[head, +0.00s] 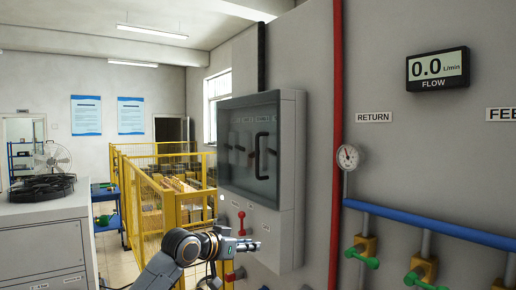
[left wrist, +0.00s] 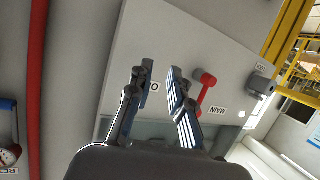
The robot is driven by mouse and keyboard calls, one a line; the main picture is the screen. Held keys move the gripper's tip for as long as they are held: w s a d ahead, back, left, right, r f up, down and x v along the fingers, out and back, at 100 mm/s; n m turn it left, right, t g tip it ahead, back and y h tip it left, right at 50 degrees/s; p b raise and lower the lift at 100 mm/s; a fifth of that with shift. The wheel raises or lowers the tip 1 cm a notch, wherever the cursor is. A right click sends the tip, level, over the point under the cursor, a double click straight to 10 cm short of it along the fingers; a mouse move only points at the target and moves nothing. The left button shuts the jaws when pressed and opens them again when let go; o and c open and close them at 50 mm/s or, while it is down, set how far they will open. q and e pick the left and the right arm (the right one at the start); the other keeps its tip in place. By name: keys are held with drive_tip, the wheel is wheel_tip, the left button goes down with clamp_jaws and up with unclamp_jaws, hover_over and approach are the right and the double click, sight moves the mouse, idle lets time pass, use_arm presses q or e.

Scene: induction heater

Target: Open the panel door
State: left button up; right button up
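The panel door (head: 240,145) is a dark, see-through door on the grey wall cabinet (head: 292,180) in the head view. It looks closed, and a black vertical handle (head: 262,156) stands on its right part. My left gripper (head: 250,245) is below the door, near the lower grey panel, apart from the handle. In the left wrist view its two fingers (left wrist: 159,82) are spread with nothing between them. A grey panel with a red lever (left wrist: 206,86) lies beyond them; the handle cannot be made out there. My right gripper is in neither view.
The red lever (head: 241,222) stands close above my left gripper. A red pipe (head: 336,130) runs vertically right of the cabinet, with a gauge (head: 348,157) and a blue pipe (head: 430,228) beyond. A yellow fence (head: 170,205) is at left, near a grey cabinet (head: 45,240).

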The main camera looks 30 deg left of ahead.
use_arm(q)
drive_tip(key=s+r+t+h, duration=0.1)
drive_tip(key=s+r, duration=0.3)
drive_tip(key=r, duration=0.5)
drive_tip(key=s+r+m+t, duration=0.1)
drive_tip(key=s+r, duration=0.3)
drive_tip(key=r, duration=0.4)
drive_tip(key=s+r+t+h, duration=0.15)
drive_tip(key=s+r, duration=0.25)
drive_tip(key=r, duration=0.5)
drive_tip(key=p, duration=0.8)
hover_over(257, 173)
drive_tip(key=shift+w+a+y+p, duration=0.15)
drive_tip(key=shift+w+y+p, duration=0.15)
drive_tip(key=shift+y, duration=0.15)
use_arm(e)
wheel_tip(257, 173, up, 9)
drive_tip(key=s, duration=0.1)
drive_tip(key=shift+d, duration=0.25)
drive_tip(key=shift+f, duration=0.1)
use_arm(q)
clamp_jaws()
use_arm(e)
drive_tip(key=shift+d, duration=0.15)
